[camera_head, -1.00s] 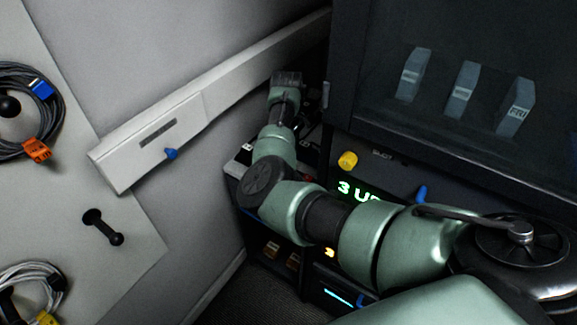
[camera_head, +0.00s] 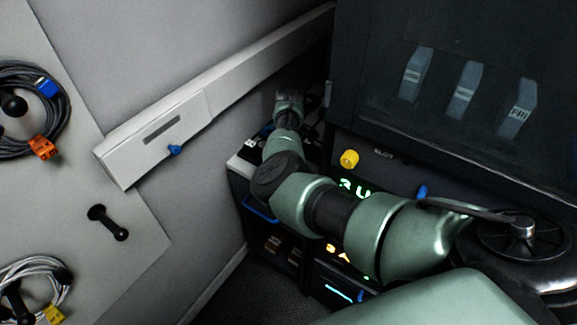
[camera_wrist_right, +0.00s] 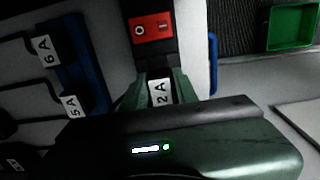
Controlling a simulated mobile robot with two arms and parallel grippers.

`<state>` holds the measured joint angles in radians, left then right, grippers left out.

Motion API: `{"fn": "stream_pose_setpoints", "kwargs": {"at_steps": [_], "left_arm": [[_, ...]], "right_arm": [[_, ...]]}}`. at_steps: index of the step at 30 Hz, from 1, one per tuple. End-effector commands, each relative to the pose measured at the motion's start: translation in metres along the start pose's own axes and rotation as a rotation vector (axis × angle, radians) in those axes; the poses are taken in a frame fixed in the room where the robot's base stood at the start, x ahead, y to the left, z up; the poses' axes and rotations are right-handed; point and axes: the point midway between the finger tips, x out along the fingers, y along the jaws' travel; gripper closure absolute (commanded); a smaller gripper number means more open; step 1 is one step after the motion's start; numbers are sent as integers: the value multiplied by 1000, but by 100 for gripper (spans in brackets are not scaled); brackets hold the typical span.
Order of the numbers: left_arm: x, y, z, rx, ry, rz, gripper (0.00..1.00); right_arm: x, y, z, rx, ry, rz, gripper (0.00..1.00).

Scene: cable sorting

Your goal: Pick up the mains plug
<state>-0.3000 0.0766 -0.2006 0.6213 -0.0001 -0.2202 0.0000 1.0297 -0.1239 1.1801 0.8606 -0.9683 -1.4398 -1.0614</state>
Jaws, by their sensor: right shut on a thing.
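In the right wrist view my right gripper (camera_wrist_right: 160,80) is shut, with its two green fingers on either side of a dark plug (camera_wrist_right: 160,93) with a white label reading 2 A. The plug's lower part is hidden by the gripper body. Just beyond it is a red rocker switch (camera_wrist_right: 150,28) marked O and I, on a black housing. In the head view my right arm reaches into the corner beside the dark cabinet. Its wrist hides the fingers and the plug there. My left gripper is not in view.
Labels 6 A (camera_wrist_right: 44,50) and 5 A (camera_wrist_right: 72,104) mark other dark pieces on the left. A green tray (camera_wrist_right: 291,27) lies at the top right. A white wall trunking (camera_head: 160,135) and the dark cabinet (camera_head: 450,110) closely flank the arm. Coiled cables hang on a board (camera_head: 130,260).

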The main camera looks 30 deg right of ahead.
Motion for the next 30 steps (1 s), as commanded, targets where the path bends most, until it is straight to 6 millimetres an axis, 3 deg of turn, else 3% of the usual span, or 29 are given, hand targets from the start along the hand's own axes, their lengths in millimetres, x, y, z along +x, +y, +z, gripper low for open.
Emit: {"fn": "stream_pose_setpoints", "kwargs": {"at_steps": [8, 13, 30], "left_arm": [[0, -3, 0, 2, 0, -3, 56], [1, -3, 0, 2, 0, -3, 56], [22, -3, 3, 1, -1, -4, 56]], "right_arm": [[-5, 0, 0, 0, 0, 1, 100], [-26, 0, -1, -1, 3, 3, 100], [-170, 1, 0, 1, 3, 3, 100]]}}
